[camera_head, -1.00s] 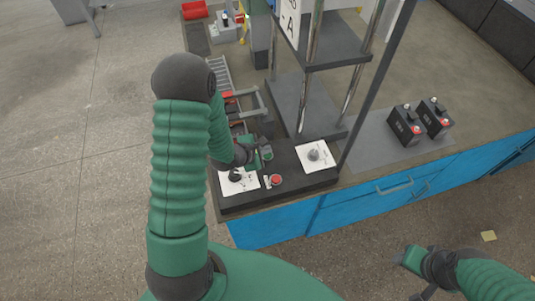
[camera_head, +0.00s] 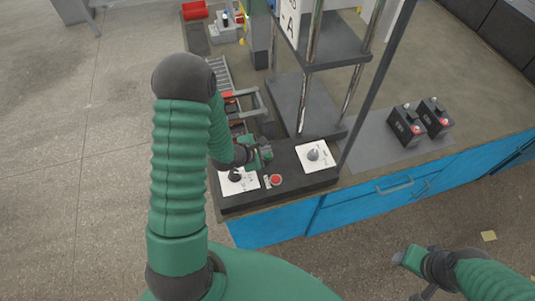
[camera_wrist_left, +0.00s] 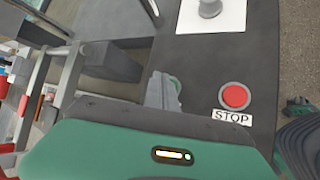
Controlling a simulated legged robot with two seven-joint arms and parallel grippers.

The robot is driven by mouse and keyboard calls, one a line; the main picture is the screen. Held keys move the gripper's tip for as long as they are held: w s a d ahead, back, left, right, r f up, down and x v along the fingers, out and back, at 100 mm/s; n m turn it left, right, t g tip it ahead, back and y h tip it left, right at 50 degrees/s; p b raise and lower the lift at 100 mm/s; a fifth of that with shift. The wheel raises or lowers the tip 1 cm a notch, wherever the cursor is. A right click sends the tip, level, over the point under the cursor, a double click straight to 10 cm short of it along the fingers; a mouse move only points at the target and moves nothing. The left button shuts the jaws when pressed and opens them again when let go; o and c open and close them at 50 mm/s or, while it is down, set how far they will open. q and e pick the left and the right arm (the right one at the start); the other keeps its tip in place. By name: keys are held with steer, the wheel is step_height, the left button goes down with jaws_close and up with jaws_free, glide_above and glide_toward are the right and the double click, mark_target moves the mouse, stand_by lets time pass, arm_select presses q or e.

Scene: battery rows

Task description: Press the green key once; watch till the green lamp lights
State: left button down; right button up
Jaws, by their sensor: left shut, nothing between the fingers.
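My left gripper (camera_head: 265,156) is shut and empty, low over the dark control panel (camera_head: 300,184). In the left wrist view its grey fingertips (camera_wrist_left: 163,92) cover part of the green key (camera_wrist_left: 176,84), whose rim shows beside them. I cannot tell whether they touch it or whether it is pressed down. In the head view the arm and gripper hide the key. No green lamp can be made out in either view. My right gripper (camera_head: 404,257) is at the lower right, away from the panel; its jaws are too small to read.
A red stop button (camera_head: 275,180) sits close to the left gripper, with a STOP label (camera_wrist_left: 232,117). Two dark knobs on white plates flank it, the left (camera_head: 236,175) and the right (camera_head: 314,155). Metal posts rise behind the panel. Two black batteries (camera_head: 406,127) (camera_head: 434,117) stand at right.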

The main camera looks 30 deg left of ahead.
mark_target(265, 156)
arm_select(q)
steer(key=shift+f, duration=0.1)
steer(key=shift+f, duration=0.25)
steer(key=shift+f, duration=0.4)
stand_by(0.6)
steer(key=shift+r+p, duration=0.85)
steer(key=shift+p, duration=0.05)
step_height(265, 156, up, 5)
steer(key=p, duration=0.5)
steer(key=shift+r, duration=0.1)
